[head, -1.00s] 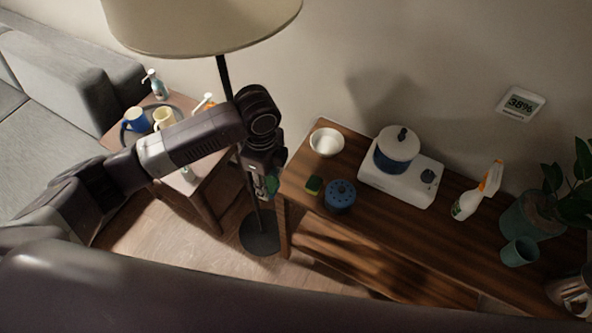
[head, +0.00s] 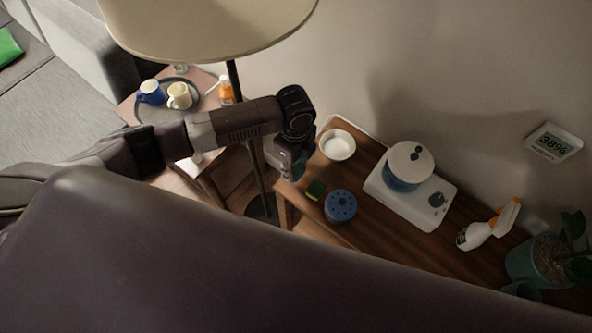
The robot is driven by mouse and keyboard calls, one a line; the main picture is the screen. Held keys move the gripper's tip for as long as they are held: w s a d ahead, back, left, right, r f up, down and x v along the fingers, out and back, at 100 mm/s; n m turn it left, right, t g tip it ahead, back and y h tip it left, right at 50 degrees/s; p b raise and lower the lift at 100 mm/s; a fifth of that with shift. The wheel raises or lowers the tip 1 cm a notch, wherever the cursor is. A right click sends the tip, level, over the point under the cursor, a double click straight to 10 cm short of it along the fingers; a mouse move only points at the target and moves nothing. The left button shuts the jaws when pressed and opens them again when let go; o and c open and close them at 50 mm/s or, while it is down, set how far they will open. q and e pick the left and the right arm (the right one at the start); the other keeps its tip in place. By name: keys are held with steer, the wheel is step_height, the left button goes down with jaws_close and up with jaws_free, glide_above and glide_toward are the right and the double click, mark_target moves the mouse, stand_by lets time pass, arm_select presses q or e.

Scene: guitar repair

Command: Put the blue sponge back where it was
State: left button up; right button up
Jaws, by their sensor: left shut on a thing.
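My left gripper (head: 291,166) hangs over the left end of the wooden sideboard (head: 295,207), pointing down. It is shut on a small blue-green thing (head: 299,168), mostly hidden by the fingers. It may be the blue sponge, but it is too small to be sure. My right gripper is not in view.
A white bowl (head: 338,145) stands behind the sponge. A white hotplate (head: 424,208) carries a blue pot (head: 407,168); a spray bottle (head: 485,229) and potted plant (head: 535,258) stand farther right. The lamp pole (head: 258,170) and side table (head: 122,107) are left of the sideboard.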

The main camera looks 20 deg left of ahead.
mark_target(296, 174)
arm_select(q)
step_height(296, 174, down, 2)
steer(key=shift+f, duration=0.25)
steer(key=shift+w+d+f+p, duration=0.1)
steer(key=shift+w+f+p, duration=0.15)
steer(key=shift+f, duration=0.45)
steer(key=shift+s, duration=0.1)
steer(key=shift+f, duration=0.2)
steer(key=o, duration=1.1)
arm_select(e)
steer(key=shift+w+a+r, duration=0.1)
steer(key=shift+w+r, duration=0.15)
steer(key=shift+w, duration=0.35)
